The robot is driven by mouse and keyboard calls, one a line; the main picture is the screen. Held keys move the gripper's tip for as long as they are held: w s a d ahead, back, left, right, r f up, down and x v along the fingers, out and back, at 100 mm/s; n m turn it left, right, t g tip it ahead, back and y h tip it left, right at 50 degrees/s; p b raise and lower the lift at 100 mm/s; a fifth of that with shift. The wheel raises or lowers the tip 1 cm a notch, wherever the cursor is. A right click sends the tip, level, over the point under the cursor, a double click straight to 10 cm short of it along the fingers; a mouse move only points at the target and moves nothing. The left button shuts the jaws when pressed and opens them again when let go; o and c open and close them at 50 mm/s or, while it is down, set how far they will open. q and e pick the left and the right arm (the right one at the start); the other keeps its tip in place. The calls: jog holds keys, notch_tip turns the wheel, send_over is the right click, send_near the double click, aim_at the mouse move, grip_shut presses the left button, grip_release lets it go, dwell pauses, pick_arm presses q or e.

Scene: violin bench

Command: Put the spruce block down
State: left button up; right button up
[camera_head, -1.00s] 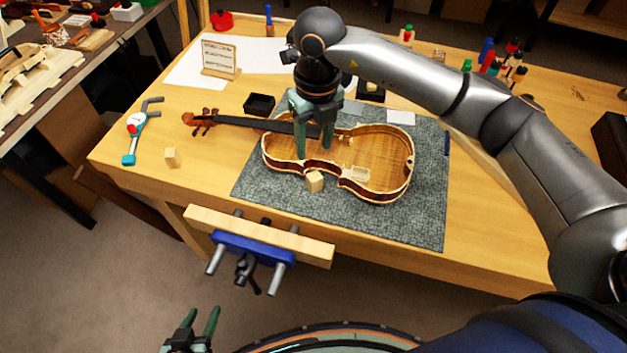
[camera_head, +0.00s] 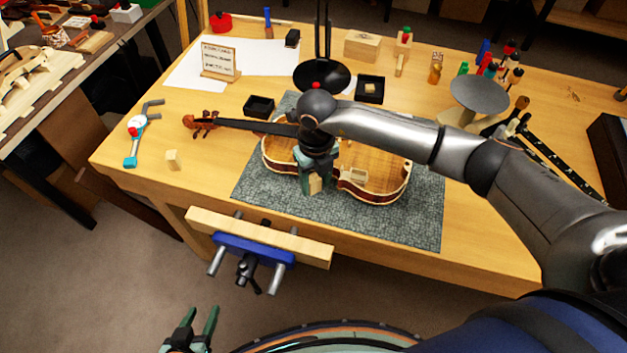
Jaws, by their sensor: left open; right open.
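A small pale wooden block (camera_head: 315,184), which looks like the spruce block, is by the near rim of the open violin body (camera_head: 385,180), on the grey mat (camera_head: 420,215). My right gripper (camera_head: 314,188) points down over this block, its open fingers close around it; whether they touch it is hidden. Another small pale block (camera_head: 172,159) stands on the bench at left. My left gripper (camera_head: 197,325) is open and empty, low in front of the bench.
A blue vise (camera_head: 255,249) with a wooden jaw is on the bench's front edge. A clamp (camera_head: 138,130) lies at left. Black trays (camera_head: 259,106) (camera_head: 370,99), a lamp and bottles stand behind the violin. The bench's front left is mostly clear.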

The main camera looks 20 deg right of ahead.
jog(key=shift+f, duration=0.1)
jog(key=shift+c, duration=0.2)
grip_shut()
dwell(0.4)
